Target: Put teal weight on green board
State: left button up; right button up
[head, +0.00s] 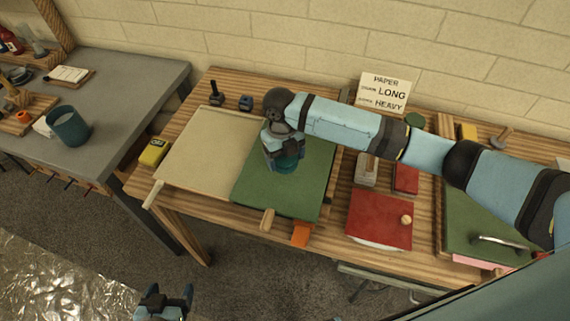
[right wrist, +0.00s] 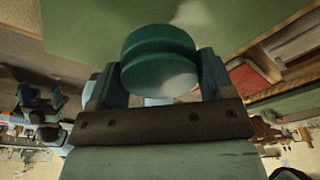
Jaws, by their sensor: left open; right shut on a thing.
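The teal weight (right wrist: 158,55) is a round, stepped piece between the two fingers of my right gripper (right wrist: 155,80) in the right wrist view. In the head view my right gripper (head: 284,158) points down over the green board (head: 258,190), shut on the teal weight (head: 287,166), which is partly hidden beneath it. I cannot tell whether the weight touches the board. The green board lies flat on the wooden table, beside a cream board. My left gripper (head: 164,298) is open and empty at the bottom left, above the floor and away from the table.
The cream board (head: 205,150) lies left of the green board. A yellow box (head: 154,151) sits at the table's left edge. A red board with a knob (head: 375,220), a grey block (head: 366,170) and a red block (head: 405,179) lie to the right. A paper sign (head: 384,91) stands behind.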

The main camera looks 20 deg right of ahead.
aim_at(285, 166)
jog(key=shift+f, duration=2.05)
jog(key=o, duration=1.5)
jog(key=shift+f, duration=0.15)
jog(key=shift+c, duration=0.2)
jog(key=r, duration=0.3)
jog(key=w+r+b, duration=0.1)
jog(key=r, duration=0.7)
jog(key=shift+w+a, duration=0.2)
jog(key=shift+w, duration=0.05)
jog(key=shift+r+b, duration=0.3)
jog(key=shift+r, duration=0.3)
jog(key=shift+f, duration=0.1)
